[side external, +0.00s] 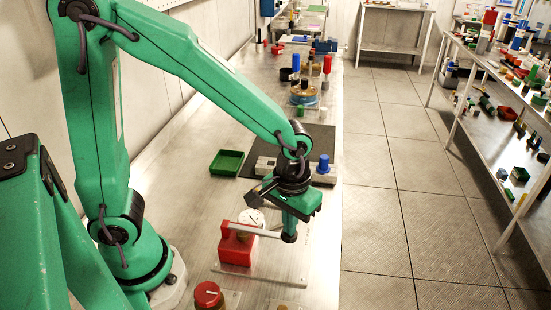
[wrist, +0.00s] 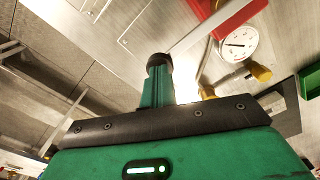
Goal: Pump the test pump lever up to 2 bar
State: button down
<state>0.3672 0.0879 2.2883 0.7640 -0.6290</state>
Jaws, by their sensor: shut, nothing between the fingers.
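The red test pump (side external: 235,246) stands on the metal bench; part of its red body (wrist: 226,14) shows at the top of the wrist view. Its pale lever (side external: 255,231) runs nearly level to the right, and the lever bar (wrist: 193,38) crosses the wrist view slantwise. The round white gauge (side external: 252,217) sits behind it; in the wrist view the gauge (wrist: 238,44) has a dark needle, its reading too small to tell. My gripper (side external: 289,237) is shut and empty, pointing down at the lever's free end. Its fingertips (wrist: 159,62) appear beside the bar; I cannot tell whether they touch.
A green tray (side external: 227,163) and a blue-capped part (side external: 324,162) lie behind the pump. Bottles and tools fill the far bench. The bench's right edge is close to my gripper.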

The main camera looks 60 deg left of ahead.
jog(key=shift+s+f, duration=0.1)
jog(key=shift+f, duration=1)
jog(key=shift+r, duration=2.45)
jog(key=shift+f, duration=0.2)
jog(key=shift+f, duration=2.25)
jog(key=shift+r, duration=2.45)
